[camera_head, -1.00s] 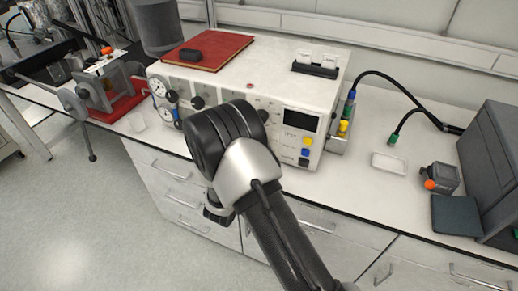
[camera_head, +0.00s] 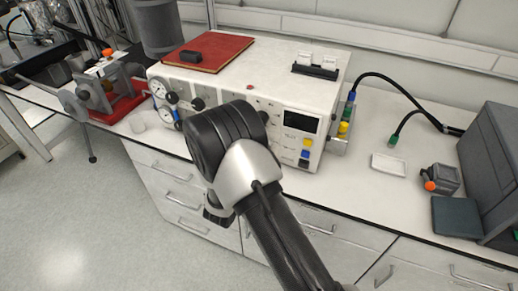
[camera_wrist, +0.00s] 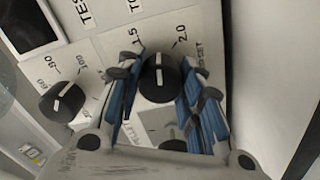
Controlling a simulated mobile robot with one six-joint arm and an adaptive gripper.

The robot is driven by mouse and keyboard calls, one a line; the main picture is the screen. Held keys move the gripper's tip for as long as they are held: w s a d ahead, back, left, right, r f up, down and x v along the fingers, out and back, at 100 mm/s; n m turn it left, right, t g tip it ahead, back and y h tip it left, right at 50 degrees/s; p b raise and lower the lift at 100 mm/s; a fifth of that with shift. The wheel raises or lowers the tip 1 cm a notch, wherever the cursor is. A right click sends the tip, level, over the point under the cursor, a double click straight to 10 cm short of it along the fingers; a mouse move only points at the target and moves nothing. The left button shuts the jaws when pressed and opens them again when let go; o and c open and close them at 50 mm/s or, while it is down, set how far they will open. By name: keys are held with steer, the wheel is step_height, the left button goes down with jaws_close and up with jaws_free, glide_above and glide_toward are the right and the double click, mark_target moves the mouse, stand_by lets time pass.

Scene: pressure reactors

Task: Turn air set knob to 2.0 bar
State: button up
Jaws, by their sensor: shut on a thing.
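The air set knob (camera_wrist: 159,82) is a round black knob with a white pointer line in the wrist view. The blue-padded fingers of my gripper (camera_wrist: 157,78) are on both sides of it, shut on it. The printed 1.5 (camera_wrist: 137,44) is to its upper left and the 2.0 (camera_wrist: 180,42) to its upper right. The pointer line faces roughly up, between these two marks. In the head view my arm hides the knob and the fingers against the front of the white control box (camera_head: 262,80).
A second black knob (camera_wrist: 63,103) with a scale is to the left in the wrist view. In the head view gauges (camera_head: 160,88) are at the box's left, a red book (camera_head: 222,50) lies on top, and cables (camera_head: 400,92) are at the right. A white tray (camera_head: 389,165) lies on the bench.

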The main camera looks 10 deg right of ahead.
steer(key=m, duration=0.6)
steer(key=shift+m, duration=0.3)
stand_by(0.4)
steer(key=o, duration=1.1)
steer(key=shift+c, duration=0.2)
steer(key=shift+s, duration=0.15)
steer(key=v, duration=1.1)
steer(key=shift+s+a, duration=0.25)
steer(key=shift+s, duration=0.05)
